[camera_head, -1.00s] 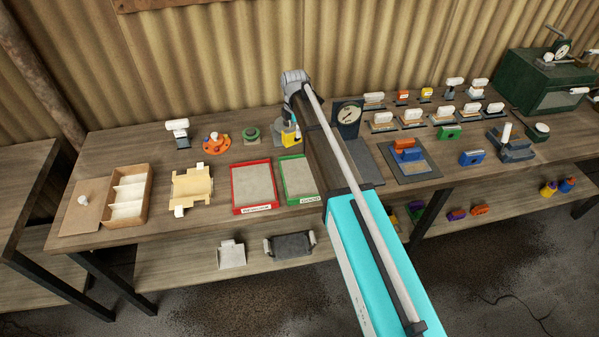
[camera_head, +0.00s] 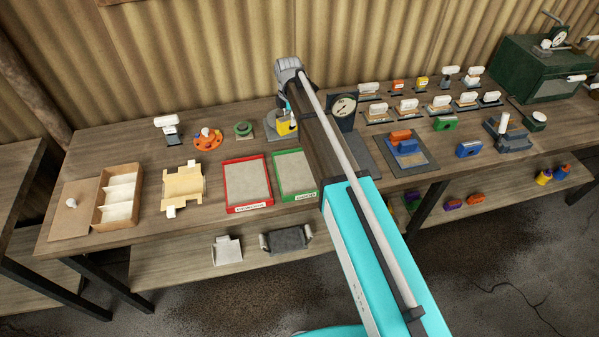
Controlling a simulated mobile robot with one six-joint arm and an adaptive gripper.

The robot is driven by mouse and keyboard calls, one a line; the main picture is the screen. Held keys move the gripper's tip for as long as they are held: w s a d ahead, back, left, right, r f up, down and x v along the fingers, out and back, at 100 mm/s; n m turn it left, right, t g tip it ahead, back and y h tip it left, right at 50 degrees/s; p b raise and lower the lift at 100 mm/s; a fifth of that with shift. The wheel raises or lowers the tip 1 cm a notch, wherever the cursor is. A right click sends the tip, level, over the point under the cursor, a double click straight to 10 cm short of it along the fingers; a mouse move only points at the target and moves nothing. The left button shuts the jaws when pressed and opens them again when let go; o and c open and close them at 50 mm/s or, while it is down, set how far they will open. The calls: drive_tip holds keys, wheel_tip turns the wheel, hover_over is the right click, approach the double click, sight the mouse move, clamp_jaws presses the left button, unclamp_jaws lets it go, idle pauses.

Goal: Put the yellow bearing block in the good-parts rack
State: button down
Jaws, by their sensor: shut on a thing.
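The yellow bearing block (camera_head: 285,127) is at the back of the bench, beside a grey stand (camera_head: 271,122). My gripper (camera_head: 287,112) is above the block and shut on it. The arm hides part of the gripper and the block's right side. I cannot tell whether the block is clear of the stand. The green-rimmed tray labelled GOOD (camera_head: 314,194) lies just in front of the block. Its visible floor is empty, and my arm passes close by its right side.
A red-rimmed tray (camera_head: 228,187) adjoins the green one on the left. A green ring (camera_head: 244,129) and an orange round fixture (camera_head: 208,138) stand behind it. A dial gauge stand (camera_head: 343,107) stands right of my arm, near a blue-and-orange part (camera_head: 405,145).

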drive_tip(key=s+d+m, duration=0.3)
drive_tip(key=s, duration=0.7)
drive_tip(key=shift+s+d, duration=0.2)
drive_tip(key=shift+s, duration=0.2)
drive_tip(key=b, duration=0.6)
hover_over(299, 172)
wheel_tip(299, 172, down, 6)
drive_tip(key=shift+f, duration=0.15)
drive_tip(key=shift+f+b, duration=1.9)
drive_tip(key=shift+b, duration=0.2)
drive_tip(key=shift+f, duration=0.1)
drive_tip(key=shift+c, duration=1.4)
unclamp_jaws()
